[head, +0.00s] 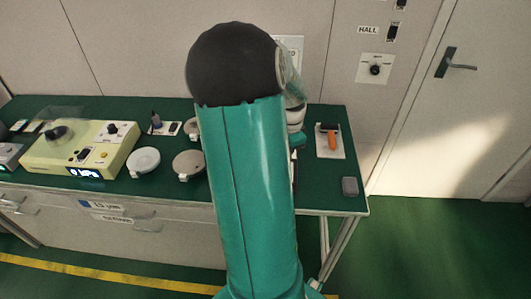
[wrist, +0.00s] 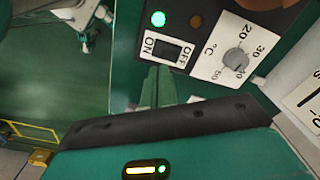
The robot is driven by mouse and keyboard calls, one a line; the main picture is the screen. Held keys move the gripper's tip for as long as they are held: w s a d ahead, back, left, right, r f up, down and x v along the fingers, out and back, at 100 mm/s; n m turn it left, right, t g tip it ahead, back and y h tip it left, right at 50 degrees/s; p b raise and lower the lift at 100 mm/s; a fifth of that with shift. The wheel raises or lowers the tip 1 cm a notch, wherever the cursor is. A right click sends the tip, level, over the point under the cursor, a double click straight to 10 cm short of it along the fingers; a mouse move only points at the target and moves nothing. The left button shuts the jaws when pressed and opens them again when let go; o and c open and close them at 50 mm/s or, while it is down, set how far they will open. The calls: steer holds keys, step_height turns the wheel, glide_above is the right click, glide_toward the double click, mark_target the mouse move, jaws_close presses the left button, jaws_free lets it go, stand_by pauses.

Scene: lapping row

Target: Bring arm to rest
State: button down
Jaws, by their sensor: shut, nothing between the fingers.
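My arm rises through the middle of the head view, teal with a dark rounded joint on top, and hides part of the bench behind it. My gripper is mostly hidden behind the arm there. In the wrist view my gripper (wrist: 158,86) shows as two narrow teal fingers close together, shut and empty. They point toward a dark control panel with an ON/OFF switch (wrist: 167,49), a lit green lamp (wrist: 158,19) and a grey temperature dial (wrist: 235,60). Whether the fingers touch the panel I cannot tell.
The green-topped bench (head: 330,193) runs along the wall. A cream lapping machine (head: 80,150), round discs (head: 143,162), an orange-handled tool (head: 332,138) and a small grey box (head: 350,187) stand on it. A door (head: 470,110) is right; green floor (head: 430,255) there is clear.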

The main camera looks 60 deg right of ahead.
steer(key=w+a+r+n+t, duration=0.1)
steer(key=w+a+r+n, duration=0.3)
steer(key=a, duration=0.4)
steer(key=w+a+r+n+t, duration=0.1)
steer(key=w+a+r+n, duration=0.3)
steer(key=a, duration=0.3)
steer(key=w+a+r+n+t, duration=0.1)
steer(key=w+a+r+n, duration=0.35)
steer(key=a, duration=0.35)
steer(key=s+a+r+n+t, duration=0.1)
steer(key=s+a+r+n, duration=0.1)
steer(key=a+n, duration=0.4)
steer(key=s+a+r+n+t, duration=0.1)
steer(key=s+a+r+n, duration=0.2)
steer(key=a, duration=1)
steer(key=r+n, duration=0.1)
steer(key=n, duration=0.2)
steer(key=shift+s+a+r+t, duration=0.15)
steer(key=shift+s+a+t, duration=0.05)
steer(key=shift+a+t, duration=0.1)
steer(key=shift+d, duration=0.2)
